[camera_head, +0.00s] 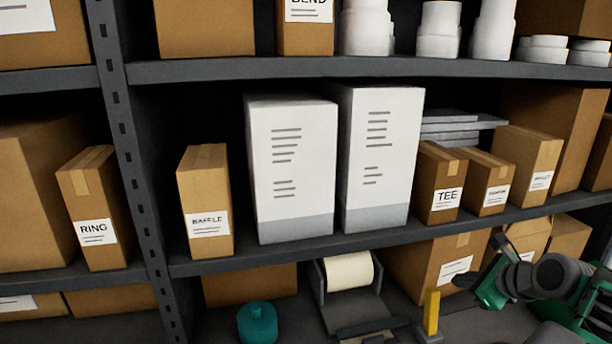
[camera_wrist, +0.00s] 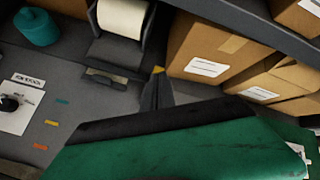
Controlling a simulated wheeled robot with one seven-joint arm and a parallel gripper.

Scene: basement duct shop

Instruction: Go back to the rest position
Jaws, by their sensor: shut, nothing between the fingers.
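My gripper (camera_wrist: 157,92) shows in the wrist view as two dark fingers close together beyond the green and black hand, with nothing held. In the head view my gripper (camera_head: 468,279) is at the lower right, in front of the cardboard boxes under the middle shelf and apart from the shelf goods. My green and grey arm enters from the right edge there.
A paper roll holder (camera_head: 348,290), a teal container (camera_head: 257,323) and a yellow upright piece (camera_head: 431,312) stand on the bench. The middle shelf (camera_head: 330,245) holds white cartons (camera_head: 292,170) and labelled boxes (camera_head: 440,182). A white sheet (camera_wrist: 17,105) lies on the bench.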

